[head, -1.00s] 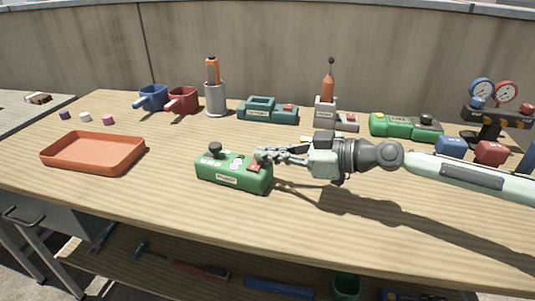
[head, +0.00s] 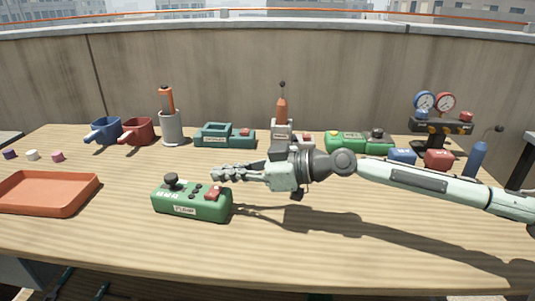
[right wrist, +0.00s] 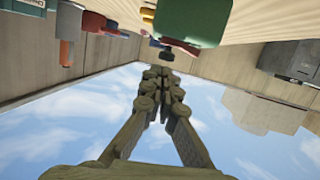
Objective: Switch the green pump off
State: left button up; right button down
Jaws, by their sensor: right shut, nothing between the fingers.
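The green pump (head: 165,202) is a box on the front of the table in the head view. It has a black knob (head: 171,180) at its left end, small buttons in the middle and a red switch (head: 213,194) at its right end. A white label is on its front. I cannot tell which way the switch is set. My right gripper (head: 215,172) is shut and empty, its fingertips just above the red switch, seemingly apart from it. In the right wrist view the shut fingers (right wrist: 158,75) point toward a green body (right wrist: 190,20), likely the pump. My left gripper is out of view.
An orange tray (head: 45,208) lies left. Behind stand blue (head: 103,131) and red (head: 137,131) mugs, a grey holder (head: 171,127), a teal device (head: 213,136), another green device (head: 346,142) and gauges (head: 434,103).

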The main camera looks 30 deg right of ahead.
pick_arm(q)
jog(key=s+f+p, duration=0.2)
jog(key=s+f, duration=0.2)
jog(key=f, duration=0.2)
pick_arm(e)
notch_tip(320, 180, up, 2)
jog(key=shift+r, duration=0.1)
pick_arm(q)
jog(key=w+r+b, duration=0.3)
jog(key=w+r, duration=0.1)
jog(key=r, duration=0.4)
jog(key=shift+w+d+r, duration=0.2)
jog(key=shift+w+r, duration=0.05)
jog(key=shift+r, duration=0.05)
pick_arm(e)
jog(key=v, duration=1)
jog(key=shift+w+d, duration=0.2)
jog(key=shift+d, duration=0.05)
jog(key=shift+f, duration=0.2)
